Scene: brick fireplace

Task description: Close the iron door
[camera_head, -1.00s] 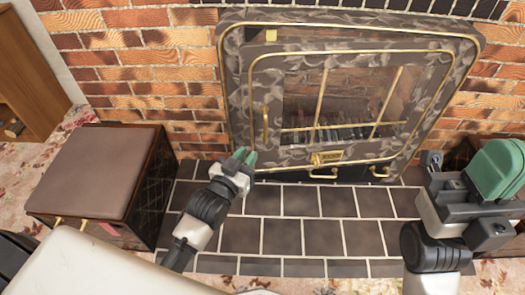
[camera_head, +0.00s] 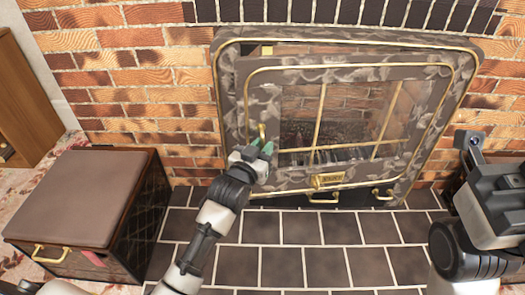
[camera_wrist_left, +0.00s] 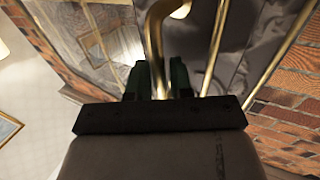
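The iron door (camera_head: 265,98) is a grey patterned panel with brass trim and a glass pane. It stands ajar in the fireplace frame (camera_head: 228,80), with a gap along its top and left side. My left gripper (camera_head: 261,148) is at the brass handle on the door's left side. In the left wrist view, the brass handle (camera_wrist_left: 154,45) runs between its two green fingers, which are a small distance apart. I cannot tell whether they clamp it.
A brown-topped box (camera_head: 75,195) with a brass handle stands on the left. Dark hearth tiles (camera_head: 320,230) lie clear in front of the fireplace. Brick wall (camera_head: 150,70) surrounds it. A wooden cabinet (camera_head: 25,100) is at the far left.

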